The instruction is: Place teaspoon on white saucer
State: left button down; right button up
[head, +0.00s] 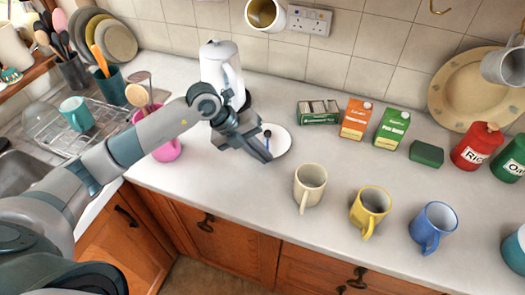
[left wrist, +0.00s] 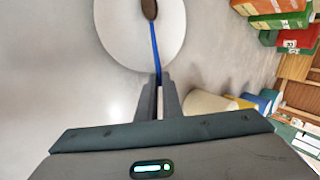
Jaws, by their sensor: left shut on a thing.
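The white saucer (head: 281,140) lies on the worktop behind the cream mug; it also shows at the top of the left wrist view (left wrist: 120,32). The teaspoon (left wrist: 154,45) has a blue handle and a dark bowl, and its bowl end is over the saucer. In the head view only its dark bowl end (head: 267,133) shows clearly. My left gripper (head: 268,157) is at the saucer's near left edge, shut on the handle end of the teaspoon. I cannot tell whether the spoon touches the saucer. My right gripper is not in view.
A cream mug (head: 310,186), a yellow mug (head: 370,209) and a blue mug (head: 433,226) stand along the front. A white kettle (head: 220,70) stands behind my left gripper, and a pink pot (head: 166,150) stands left of it. Cartons (head: 356,118) stand at the back right.

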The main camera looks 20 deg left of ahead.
pick_arm(q)
jog(key=shift+f, duration=0.1)
jog(key=shift+f, duration=0.2)
jog(key=c, duration=1.9)
grip_release()
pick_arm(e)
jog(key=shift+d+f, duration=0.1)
